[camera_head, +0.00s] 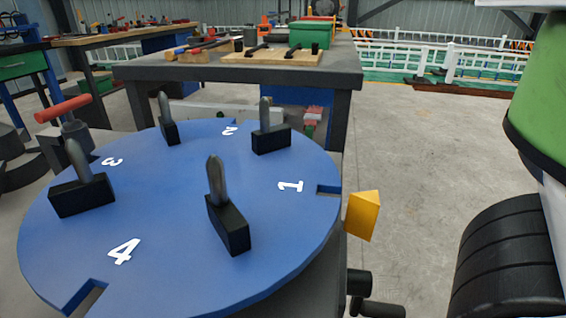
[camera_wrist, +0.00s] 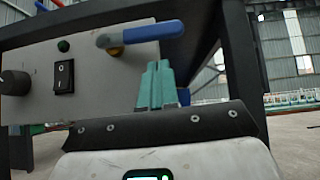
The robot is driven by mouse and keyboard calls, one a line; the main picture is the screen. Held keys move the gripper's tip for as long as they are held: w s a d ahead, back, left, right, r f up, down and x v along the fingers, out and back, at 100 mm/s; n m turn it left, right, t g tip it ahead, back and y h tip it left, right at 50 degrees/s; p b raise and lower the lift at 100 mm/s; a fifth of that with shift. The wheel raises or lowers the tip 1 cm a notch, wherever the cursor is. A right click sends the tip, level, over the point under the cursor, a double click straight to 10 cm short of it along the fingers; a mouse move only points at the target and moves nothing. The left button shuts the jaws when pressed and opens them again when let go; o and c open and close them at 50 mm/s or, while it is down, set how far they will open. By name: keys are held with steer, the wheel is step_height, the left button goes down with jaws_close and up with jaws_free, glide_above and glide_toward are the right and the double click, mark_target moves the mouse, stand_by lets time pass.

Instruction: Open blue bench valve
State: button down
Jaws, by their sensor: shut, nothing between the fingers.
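The blue valve lever (camera_wrist: 140,33) shows in the wrist view, at the top right of a grey panel under a dark bench edge. It lies roughly level, with its free end to the right and a brass-coloured fitting beneath its left part. My gripper (camera_wrist: 158,66) is shut and empty, its green fingers pointing up just below the lever's right half. I cannot tell whether the fingertips touch it. The head view shows neither my gripper nor the blue lever clearly.
In the head view, a numbered blue disc (camera_head: 150,225) with upright pegs stands in front of the workbench (camera_head: 180,72). Floor (camera_head: 410,160) to the right is clear.

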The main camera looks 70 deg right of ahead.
steer(key=v, duration=1.1)
steer(key=shift+w+d+f, duration=0.15)
steer(key=shift+d+f, duration=0.2)
steer(key=shift+f, duration=0.05)
steer(key=shift+p, duration=0.3)
